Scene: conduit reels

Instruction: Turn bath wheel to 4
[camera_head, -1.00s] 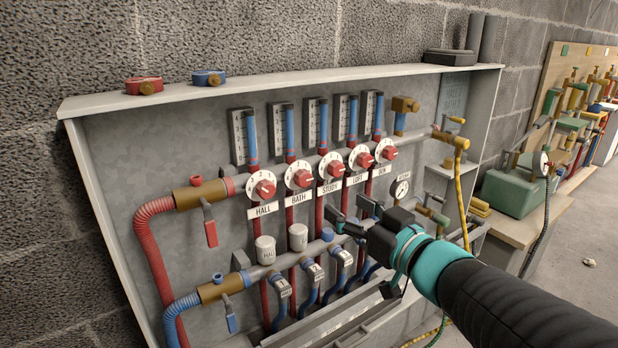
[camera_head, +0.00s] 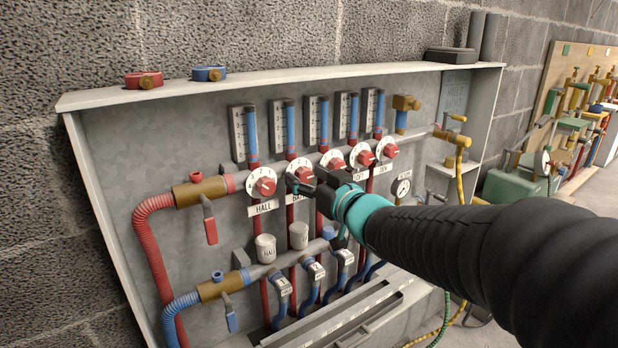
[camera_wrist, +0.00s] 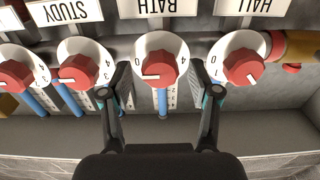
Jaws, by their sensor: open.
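The bath wheel (camera_head: 303,173) is a red knob on a white numbered dial, above the partly covered BATH label. In the wrist view, where labels appear upside down, the bath wheel (camera_wrist: 158,68) is centred. Its white mark points to the picture's left, on the side away from the 4. My gripper (camera_head: 306,183) is at the bath wheel. In the wrist view my gripper (camera_wrist: 165,88) is open, with one finger on each side of the wheel and gaps between. I cannot see contact with the knob.
The hall wheel (camera_wrist: 243,66) is close beside one finger, and the study wheel (camera_wrist: 79,70) close beside the other. Vertical gauges (camera_head: 283,128) stand above the wheels. Grey HALL cap (camera_head: 265,248) and another grey cap (camera_head: 299,236) sit below. A red-handled valve (camera_head: 210,228) is at left.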

